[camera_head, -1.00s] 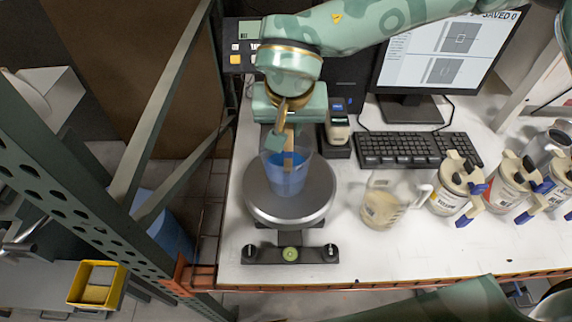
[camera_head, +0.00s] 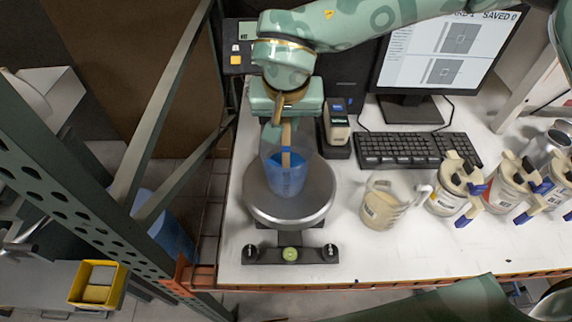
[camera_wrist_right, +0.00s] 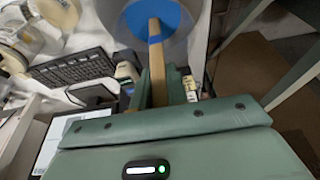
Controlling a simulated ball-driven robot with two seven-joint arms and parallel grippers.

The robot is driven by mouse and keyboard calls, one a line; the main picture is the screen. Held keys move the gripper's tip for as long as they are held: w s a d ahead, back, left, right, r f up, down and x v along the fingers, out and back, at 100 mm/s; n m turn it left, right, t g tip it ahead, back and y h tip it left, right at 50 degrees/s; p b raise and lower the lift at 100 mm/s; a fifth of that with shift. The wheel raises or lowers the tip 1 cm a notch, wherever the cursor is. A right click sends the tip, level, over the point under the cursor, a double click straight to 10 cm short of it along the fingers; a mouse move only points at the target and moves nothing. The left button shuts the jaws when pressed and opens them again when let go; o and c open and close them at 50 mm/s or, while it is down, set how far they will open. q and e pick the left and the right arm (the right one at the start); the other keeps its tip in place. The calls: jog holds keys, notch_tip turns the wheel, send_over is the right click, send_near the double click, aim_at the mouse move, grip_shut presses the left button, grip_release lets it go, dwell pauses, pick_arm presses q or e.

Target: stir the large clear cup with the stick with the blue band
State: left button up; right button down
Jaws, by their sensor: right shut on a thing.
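The large clear cup (camera_head: 283,183) with blue liquid stands on the round grey plate of the scale (camera_head: 318,205). The stick with the blue band (camera_head: 287,158) is upright in the cup, its lower end in the liquid and hidden. My right gripper (camera_head: 278,129) is shut on the stick's upper part, above the cup. In the right wrist view the stick (camera_wrist_right: 157,75) runs from the gripper (camera_wrist_right: 163,92) into the cup (camera_wrist_right: 172,47), with its blue band above the blue liquid. My left gripper is not in view.
A jug (camera_head: 378,208) stands to the right of the scale, with several colorant containers (camera_head: 452,190) farther right. A keyboard (camera_head: 415,149), monitor (camera_head: 408,109) and small dark-based device (camera_head: 337,130) are behind. A green rack post (camera_head: 90,205) stands left of the table.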

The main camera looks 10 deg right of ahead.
jog(key=shift+r+p, duration=5)
jog(key=shift+r, duration=1.55)
notch_tip(320, 180, up, 5)
jog(key=p, duration=0.4)
